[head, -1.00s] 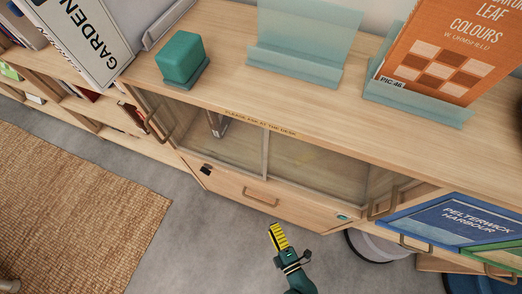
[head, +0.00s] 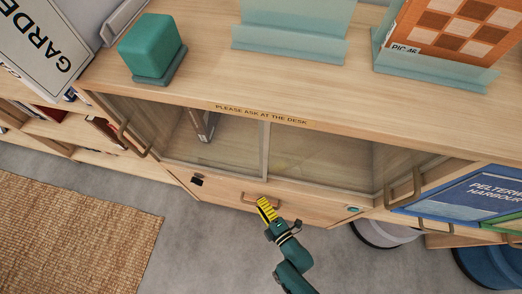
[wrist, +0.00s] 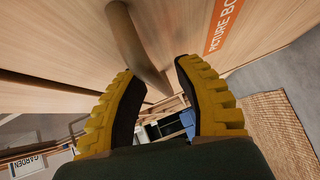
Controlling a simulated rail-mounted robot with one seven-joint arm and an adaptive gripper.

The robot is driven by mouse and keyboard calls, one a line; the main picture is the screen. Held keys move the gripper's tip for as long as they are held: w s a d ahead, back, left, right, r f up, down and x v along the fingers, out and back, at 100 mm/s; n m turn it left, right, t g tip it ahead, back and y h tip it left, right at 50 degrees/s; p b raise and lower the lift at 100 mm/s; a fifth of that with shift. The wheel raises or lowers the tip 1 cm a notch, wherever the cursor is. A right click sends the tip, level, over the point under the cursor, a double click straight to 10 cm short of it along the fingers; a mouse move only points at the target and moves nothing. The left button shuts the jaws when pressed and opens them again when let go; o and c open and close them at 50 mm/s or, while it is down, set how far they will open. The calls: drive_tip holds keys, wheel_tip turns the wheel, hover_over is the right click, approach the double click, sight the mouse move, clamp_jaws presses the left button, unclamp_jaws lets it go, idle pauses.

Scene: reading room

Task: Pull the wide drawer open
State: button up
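The wide drawer (head: 230,191) is a pale wood front below the glass-doored case, and it looks shut. Its bar handle (head: 254,199) is partly hidden by my gripper (head: 266,206), which is at the handle in the head view. In the wrist view, my gripper (wrist: 155,75) has its yellow ridged fingers spread apart. The tan handle bar (wrist: 135,45) runs from the top down to the gap between the fingertips. Nothing is clamped, and I cannot tell whether a finger touches the bar. An orange label (wrist: 222,22) is on the wood front.
Glass doors (head: 225,145) above the drawer have handles at both sides. A teal cube (head: 150,45) and book stands are on the cabinet top. Round stools (head: 385,233) stand on the floor at right. The grey floor in front is mostly clear, with a woven rug (head: 75,235) at left.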

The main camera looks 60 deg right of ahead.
clamp_jaws()
drive_tip(key=shift+a, duration=0.1)
